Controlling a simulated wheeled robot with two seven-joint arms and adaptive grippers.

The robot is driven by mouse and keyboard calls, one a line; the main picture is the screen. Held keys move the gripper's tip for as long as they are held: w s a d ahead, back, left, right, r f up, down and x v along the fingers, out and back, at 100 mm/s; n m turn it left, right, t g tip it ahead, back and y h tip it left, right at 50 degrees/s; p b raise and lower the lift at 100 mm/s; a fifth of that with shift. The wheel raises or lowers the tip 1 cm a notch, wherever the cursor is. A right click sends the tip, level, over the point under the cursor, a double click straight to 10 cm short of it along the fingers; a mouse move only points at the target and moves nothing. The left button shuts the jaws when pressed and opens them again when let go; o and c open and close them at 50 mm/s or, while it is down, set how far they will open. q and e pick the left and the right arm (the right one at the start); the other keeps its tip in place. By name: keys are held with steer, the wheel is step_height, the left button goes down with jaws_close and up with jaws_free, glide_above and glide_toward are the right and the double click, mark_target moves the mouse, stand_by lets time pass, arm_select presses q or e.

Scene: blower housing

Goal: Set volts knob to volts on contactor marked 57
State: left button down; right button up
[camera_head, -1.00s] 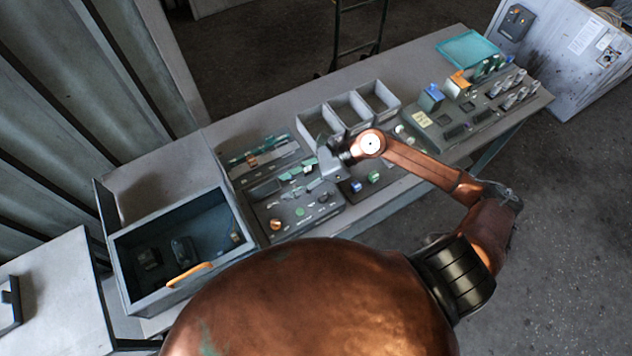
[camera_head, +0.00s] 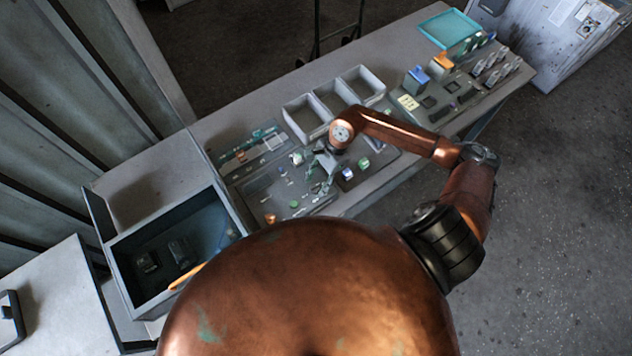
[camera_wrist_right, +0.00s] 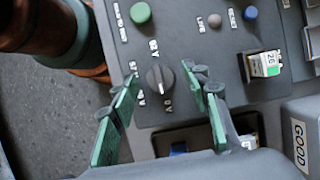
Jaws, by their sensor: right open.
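A dark round knob (camera_wrist_right: 160,79) with a pale pointer line sits on the grey panel in the right wrist view. Small white voltage labels stand around it, too blurred to read surely. My right gripper (camera_wrist_right: 161,74) is open, its green-padded fingers on either side of the knob, with no clear contact. In the head view the right gripper (camera_head: 322,166) is over the test panel (camera_head: 262,198). A contactor with a green and white label (camera_wrist_right: 265,63), apparently reading 26, stands right of the knob. No marking 57 is readable. My left gripper is not in view.
Green (camera_wrist_right: 140,12) and blue (camera_wrist_right: 250,13) buttons sit near the knob. A bin labelled GOOD (camera_wrist_right: 299,145) is at the right. Grey bins (camera_head: 308,116) stand behind the panel. An open dark box (camera_head: 211,238) is at the left of the bench.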

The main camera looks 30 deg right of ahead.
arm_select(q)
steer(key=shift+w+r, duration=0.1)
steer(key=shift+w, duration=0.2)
arm_select(e)
steer(key=shift+f, duration=0.15)
steer(key=shift+c, duration=0.2)
steer(key=c, duration=1.1)
